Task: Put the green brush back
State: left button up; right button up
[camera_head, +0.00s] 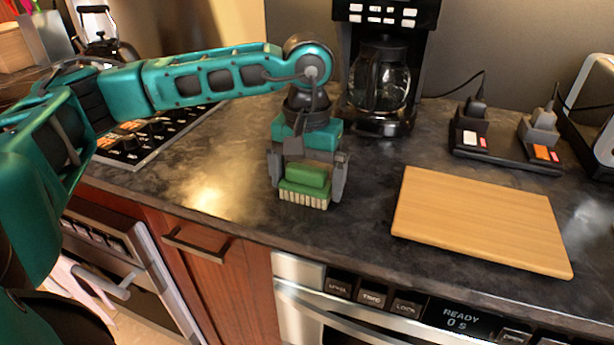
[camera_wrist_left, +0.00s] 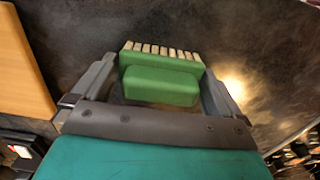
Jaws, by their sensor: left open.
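The green brush (camera_head: 306,184) has a block body with a raised grip and pale bristles along its near edge. It is on the dark countertop near the front edge. My left gripper (camera_head: 307,187) is above the brush, with one open finger on each side of it. In the left wrist view the brush (camera_wrist_left: 162,78) lies between the two spread fingers, with visible gaps beside it. Whether the fingertips touch the counter cannot be told. My right gripper is not in view.
A wooden cutting board (camera_head: 483,219) lies to the right. A coffee maker (camera_head: 381,85) stands behind the gripper. A black power strip (camera_head: 505,149) with plugs is at the back right. A stove (camera_head: 150,135) is at the left. Below the counter is a microwave drawer (camera_head: 400,310).

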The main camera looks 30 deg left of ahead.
aim_at(307, 167)
pick_arm(q)
jog(key=shift+r, duration=0.25)
notch_tip(307, 167, up, 12)
jog(key=shift+f+p, duration=0.1)
jog(key=shift+p, duration=0.4)
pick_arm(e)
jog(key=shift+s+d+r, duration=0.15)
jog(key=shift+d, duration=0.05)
